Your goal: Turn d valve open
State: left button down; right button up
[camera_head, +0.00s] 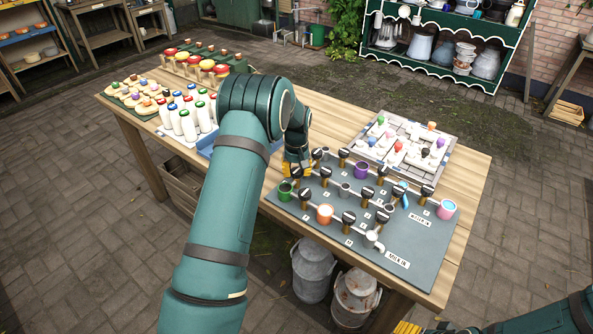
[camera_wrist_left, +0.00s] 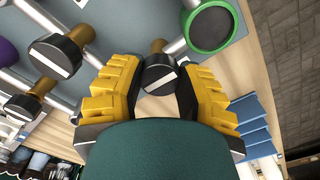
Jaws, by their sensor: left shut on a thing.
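The valve board (camera_head: 405,245) is a grey-blue panel with pale pipes and several black-knobbed valves on brass stems. Its small letters are too small for me to tell which valve is d. My left gripper (camera_head: 296,166) is at the board's far left corner. In the left wrist view its yellow fingers (camera_wrist_left: 160,92) are shut around a black valve knob (camera_wrist_left: 160,72) with a white stripe. A green-rimmed cup (camera_wrist_left: 211,28) is beside it; that green cup (camera_head: 285,190) also shows in the head view. My right gripper (camera_head: 407,327) is partly cut off at the bottom edge.
Other valve knobs (camera_wrist_left: 62,53) stand close to the left gripper. A purple cup (camera_head: 361,170), orange cup (camera_head: 325,213) and pink cup (camera_head: 447,208) sit along the pipes. A tray (camera_head: 449,147) with coloured knobs lies behind. White bottles (camera_head: 187,127) stand left of my arm.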

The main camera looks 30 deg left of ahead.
aim_at(296, 170)
pick_arm(q)
jog(key=shift+n, duration=0.4)
jog(key=c, duration=0.5)
grip_release()
notch_tip(296, 170, up, 12)
dwell(0.3)
dwell(0.5)
